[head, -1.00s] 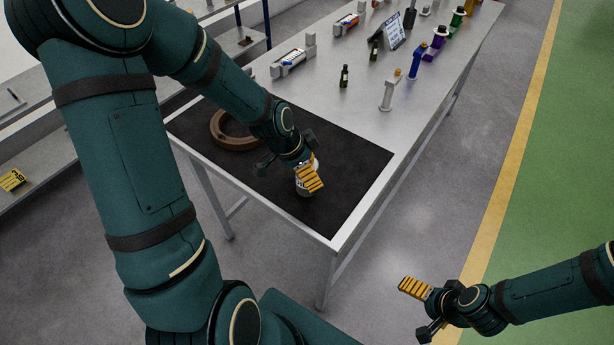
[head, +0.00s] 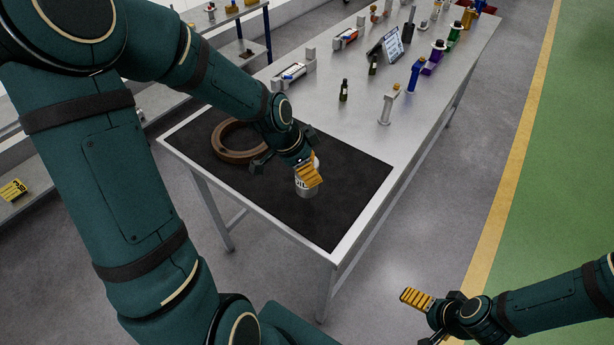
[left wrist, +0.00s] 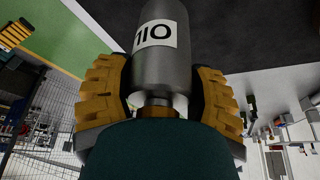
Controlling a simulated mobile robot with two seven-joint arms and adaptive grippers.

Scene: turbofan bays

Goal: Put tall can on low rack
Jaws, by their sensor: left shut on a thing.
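The tall can is a grey metal cylinder with a white label reading OIL, seen large in the left wrist view (left wrist: 163,62). In the head view the can (head: 304,188) is partly covered by my left gripper (head: 308,170). That gripper is shut on the can, with one ridged orange finger on each side. The can is upright over the dark mat (head: 345,195) and looks slightly raised, though the gap is hard to see. My right gripper (head: 418,318) is open and empty, in front of the table. A low grey shelf (head: 40,195) with a yellow tag stands at the left, partly hidden by my arm.
A brown ring (head: 222,150) lies on the mat left of the can. A dark bottle (head: 343,91), a grey-white fitting (head: 387,104) and a sign (head: 392,45) stand farther back on the metal table (head: 425,110). The mat's right part is clear.

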